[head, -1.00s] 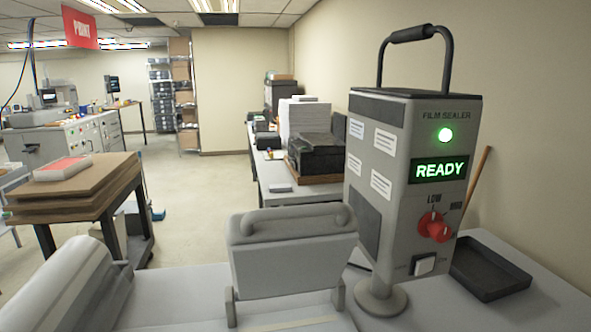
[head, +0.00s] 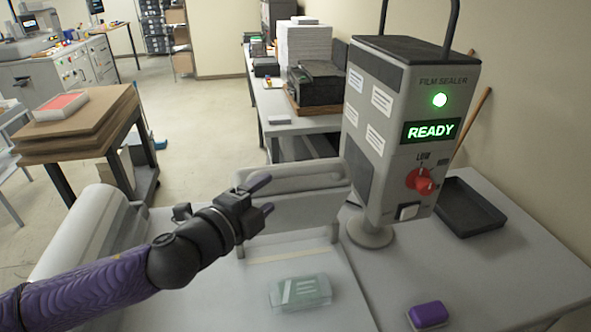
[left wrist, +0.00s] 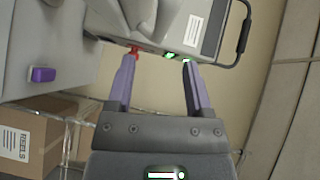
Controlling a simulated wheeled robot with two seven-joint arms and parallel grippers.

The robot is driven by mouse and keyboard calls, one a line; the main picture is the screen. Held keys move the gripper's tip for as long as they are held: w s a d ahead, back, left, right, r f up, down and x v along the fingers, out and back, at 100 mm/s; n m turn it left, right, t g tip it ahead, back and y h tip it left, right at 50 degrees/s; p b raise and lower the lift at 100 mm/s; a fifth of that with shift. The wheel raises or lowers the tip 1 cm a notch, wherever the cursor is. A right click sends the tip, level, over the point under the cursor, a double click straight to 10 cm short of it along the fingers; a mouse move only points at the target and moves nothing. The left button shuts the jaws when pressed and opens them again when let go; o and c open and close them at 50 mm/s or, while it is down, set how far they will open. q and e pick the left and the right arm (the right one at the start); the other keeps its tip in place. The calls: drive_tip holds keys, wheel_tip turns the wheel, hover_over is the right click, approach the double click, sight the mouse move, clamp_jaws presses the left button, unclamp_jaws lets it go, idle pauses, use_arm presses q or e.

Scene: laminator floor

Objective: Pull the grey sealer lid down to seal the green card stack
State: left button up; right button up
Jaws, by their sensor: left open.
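The grey sealer lid (head: 312,208) stands raised at the back of the sealer, with its bar handle along the top edge. The green card stack (head: 300,291) lies on the pale sealer bed in front of the lid. My left gripper (head: 266,195) is open in front of the lid's left part in the head view, with nothing between its fingers; I cannot tell whether it touches the lid. In the left wrist view its purple fingers (left wrist: 157,82) are spread apart and empty. My right gripper is not in view.
The film sealer control box (head: 412,130) stands right of the lid, its screen reading READY. A purple block (head: 428,315) lies at the front right, and a black tray (head: 468,207) behind it. A roll of film (head: 85,235) is at the left. The bed's front is clear around the stack.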

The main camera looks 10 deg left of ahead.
sight(292, 176)
use_arm(q)
drive_tip(key=p+x, duration=0.1)
drive_tip(key=x, duration=0.9)
drive_tip(key=shift+r, duration=0.1)
drive_tip(key=shift+c, duration=0.2)
drive_tip(key=shift+s, duration=0.1)
clamp_jaws()
idle(0.8)
